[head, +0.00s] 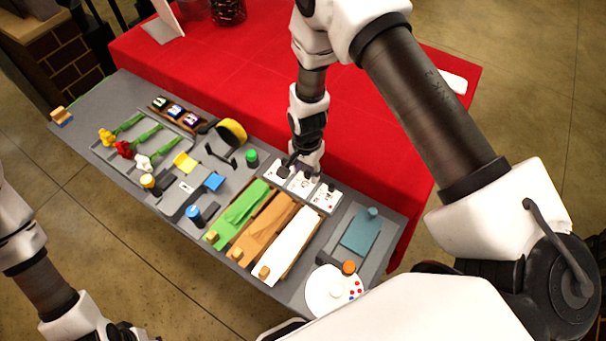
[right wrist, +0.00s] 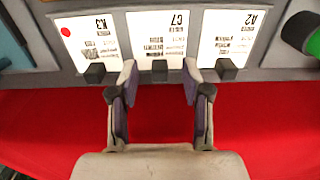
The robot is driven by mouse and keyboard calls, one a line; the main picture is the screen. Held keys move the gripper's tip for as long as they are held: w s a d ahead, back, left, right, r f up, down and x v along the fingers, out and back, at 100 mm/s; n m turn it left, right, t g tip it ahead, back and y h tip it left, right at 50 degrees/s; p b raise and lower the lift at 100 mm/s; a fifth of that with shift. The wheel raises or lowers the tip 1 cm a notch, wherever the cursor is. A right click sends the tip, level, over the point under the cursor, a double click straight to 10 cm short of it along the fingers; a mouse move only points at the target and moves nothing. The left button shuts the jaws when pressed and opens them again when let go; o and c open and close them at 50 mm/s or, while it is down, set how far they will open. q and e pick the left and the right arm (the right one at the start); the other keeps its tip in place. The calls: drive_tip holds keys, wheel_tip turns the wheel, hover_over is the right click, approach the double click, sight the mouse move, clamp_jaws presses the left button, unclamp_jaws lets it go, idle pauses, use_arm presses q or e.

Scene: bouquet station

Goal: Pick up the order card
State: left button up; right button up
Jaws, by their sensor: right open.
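Three white order cards sit side by side in a grey holder, each with a small black tab at its edge. In the head view the cards (head: 326,197) are partly hidden by my right gripper (head: 300,166). The right gripper is open and empty. In the right wrist view its fingertips (right wrist: 160,72) are on either side of the C7 card's black tab; contact cannot be told. My left gripper is out of view.
A green-lidded pot (head: 251,158) stands beside the holder. Green, brown and white wrapping sheets (head: 290,243) lie in front. The red cloth (head: 230,70) behind is mostly clear.

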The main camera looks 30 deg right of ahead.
drive_tip(key=shift+w+d+f, duration=0.15)
drive_tip(key=shift+f, duration=0.35)
drive_tip(key=shift+s+r, duration=0.2)
drive_tip(key=shift+s, duration=0.05)
clamp_jaws()
drive_tip(key=shift+w, duration=0.1)
drive_tip(key=shift+r, duration=0.1)
